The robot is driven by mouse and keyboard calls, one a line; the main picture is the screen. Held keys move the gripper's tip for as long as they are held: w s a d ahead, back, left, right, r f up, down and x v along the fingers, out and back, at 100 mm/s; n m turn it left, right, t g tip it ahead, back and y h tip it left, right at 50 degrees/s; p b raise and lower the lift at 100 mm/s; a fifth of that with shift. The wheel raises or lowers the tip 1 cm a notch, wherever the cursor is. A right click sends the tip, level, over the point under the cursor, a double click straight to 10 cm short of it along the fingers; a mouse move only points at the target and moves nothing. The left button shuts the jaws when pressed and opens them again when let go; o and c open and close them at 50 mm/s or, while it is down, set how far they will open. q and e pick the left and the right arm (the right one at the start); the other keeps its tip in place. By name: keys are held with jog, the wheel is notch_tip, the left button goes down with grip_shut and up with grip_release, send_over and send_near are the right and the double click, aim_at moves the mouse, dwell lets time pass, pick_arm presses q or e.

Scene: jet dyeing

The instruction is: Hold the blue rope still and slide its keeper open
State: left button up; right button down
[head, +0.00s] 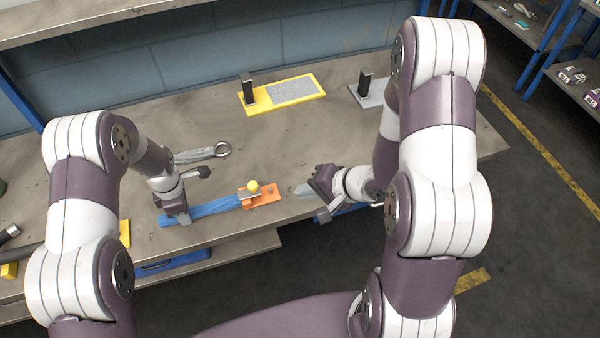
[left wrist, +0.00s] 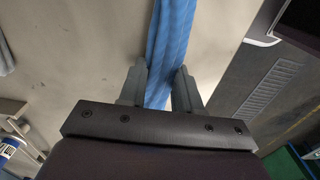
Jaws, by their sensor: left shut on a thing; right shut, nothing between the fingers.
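The blue rope (head: 212,208) lies along the front of the bench and runs right to its keeper. The keeper is an orange plate (head: 264,197) with a metal piece and a yellow knob (head: 253,187) on top. My left gripper (head: 178,217) is shut on the rope near its left end. In the left wrist view the rope (left wrist: 170,50) passes between the fingers of my left gripper (left wrist: 160,88). My right gripper (head: 318,203) is shut and empty, to the right of the keeper and apart from it. Whether the keeper's slide is open is too small to tell.
A yellow-framed grey plate (head: 290,91) and black posts stand farther back on the bench (head: 150,112).

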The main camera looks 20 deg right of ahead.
pick_arm(q)
jog(key=o, duration=1.2)
jog(key=shift+c, duration=0.2)
jog(key=shift+r, duration=0.1)
